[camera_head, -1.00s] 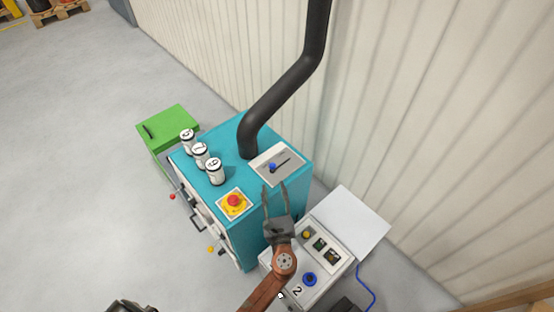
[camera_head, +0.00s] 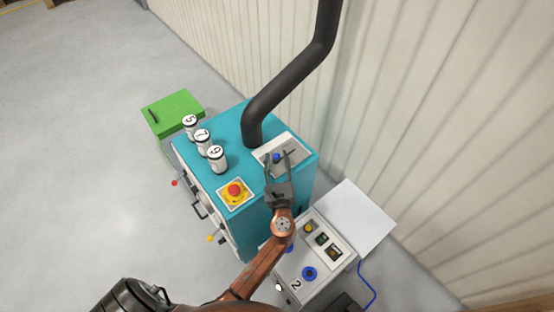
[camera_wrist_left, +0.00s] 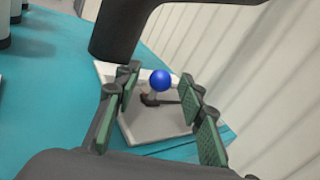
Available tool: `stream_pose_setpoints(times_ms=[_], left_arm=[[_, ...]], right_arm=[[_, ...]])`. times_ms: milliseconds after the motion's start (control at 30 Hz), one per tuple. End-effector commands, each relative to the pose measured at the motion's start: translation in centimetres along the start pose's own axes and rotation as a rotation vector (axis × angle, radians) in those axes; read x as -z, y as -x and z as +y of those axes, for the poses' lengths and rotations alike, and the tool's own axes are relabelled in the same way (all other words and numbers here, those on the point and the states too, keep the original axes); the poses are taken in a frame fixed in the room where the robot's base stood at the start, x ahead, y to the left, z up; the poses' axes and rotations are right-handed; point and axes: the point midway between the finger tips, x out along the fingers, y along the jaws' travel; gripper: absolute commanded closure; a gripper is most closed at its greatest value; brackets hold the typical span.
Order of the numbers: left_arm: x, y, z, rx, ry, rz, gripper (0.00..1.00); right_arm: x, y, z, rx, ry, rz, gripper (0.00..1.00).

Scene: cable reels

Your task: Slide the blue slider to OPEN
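The blue slider (camera_head: 277,157) is a round blue knob on a short stem over a dark slot in a light grey plate (camera_head: 294,143) on top of the teal cabinet (camera_head: 235,120). It also shows in the left wrist view (camera_wrist_left: 160,81), near the slot's left end. My left gripper (camera_head: 279,169) is open, with its fingers reaching over the plate on either side of the knob. In the left wrist view its green-padded fingers (camera_wrist_left: 158,112) stand apart and the knob appears between and beyond them, not gripped. No OPEN label is readable. My right gripper is not clearly visible.
A thick black pipe (camera_head: 290,85) rises from the cabinet beside the plate. White numbered cans (camera_head: 216,158) and a red emergency button (camera_head: 235,190) are on the cabinet top. A control box (camera_head: 318,255) stands at front right, a green box (camera_head: 176,108) behind left.

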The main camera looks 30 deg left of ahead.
Motion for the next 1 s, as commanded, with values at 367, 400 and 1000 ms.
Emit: stream_pose_setpoints(times_ms=[367, 400, 1000], left_arm=[[0.01, 0.05, -0.13, 0.002, 0.0, 0.0, 0.84], [0.01, 0.05, -0.13, 0.002, 0.0, 0.0, 0.86], [0.02, 0.05, -0.14, 0.002, 0.0, 0.0, 1.0]], right_arm=[[-0.01, -0.02, -0.02, 0.0, 0.0, 0.0, 0.6], [-0.01, -0.02, -0.02, 0.0, 0.0, 0.0, 0.6], [-0.02, -0.03, -0.01, 0.0, 0.0, 0.0, 0.6]])
